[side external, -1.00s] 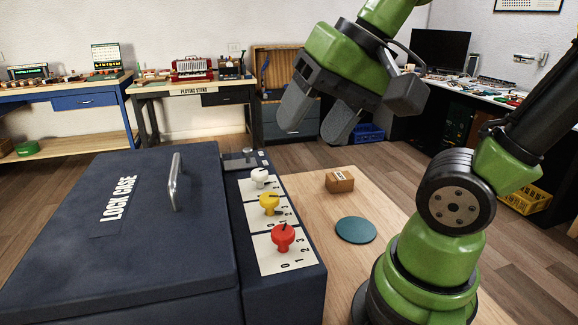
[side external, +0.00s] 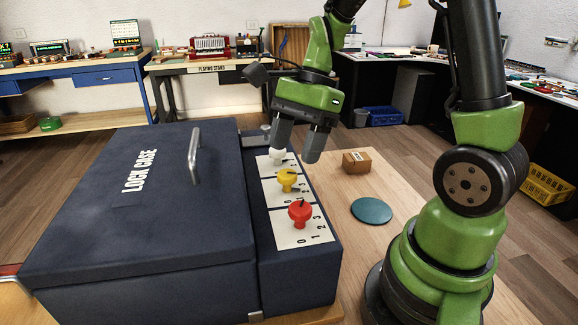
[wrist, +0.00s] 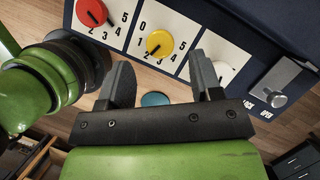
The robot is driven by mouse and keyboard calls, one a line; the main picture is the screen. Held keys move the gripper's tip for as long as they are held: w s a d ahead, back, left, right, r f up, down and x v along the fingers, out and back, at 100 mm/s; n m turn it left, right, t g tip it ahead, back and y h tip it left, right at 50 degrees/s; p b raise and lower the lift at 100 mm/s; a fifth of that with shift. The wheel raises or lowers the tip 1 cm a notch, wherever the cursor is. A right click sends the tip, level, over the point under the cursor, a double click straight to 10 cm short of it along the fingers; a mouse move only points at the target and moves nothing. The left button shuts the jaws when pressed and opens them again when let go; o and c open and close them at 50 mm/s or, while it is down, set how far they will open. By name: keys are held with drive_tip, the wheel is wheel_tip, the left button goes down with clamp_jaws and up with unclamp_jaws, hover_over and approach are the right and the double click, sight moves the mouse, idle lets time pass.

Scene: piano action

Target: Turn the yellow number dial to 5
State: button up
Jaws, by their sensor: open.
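The yellow dial (side external: 287,179) is a round knob on a white number panel, between the red dial (side external: 300,212) and the white dial (side external: 277,157). My gripper (side external: 295,158) is open and empty, fingers pointing down, close to the white and yellow dials in the side view. In the wrist view, the yellow dial shows between and beyond my fingertips (wrist: 161,68), apart from them. One finger partly covers the white dial's panel.
The dials stand on the side ledge of a dark blue lock case (side external: 130,215) with a metal handle (side external: 194,157). A metal latch (wrist: 276,97) is beside the white dial. A cardboard box (side external: 356,161) and teal disc (side external: 371,211) lie on the wooden table.

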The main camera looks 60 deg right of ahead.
sight(288, 173)
drive_tip(key=shift+x, duration=2.1)
drive_tip(key=c, duration=0.9)
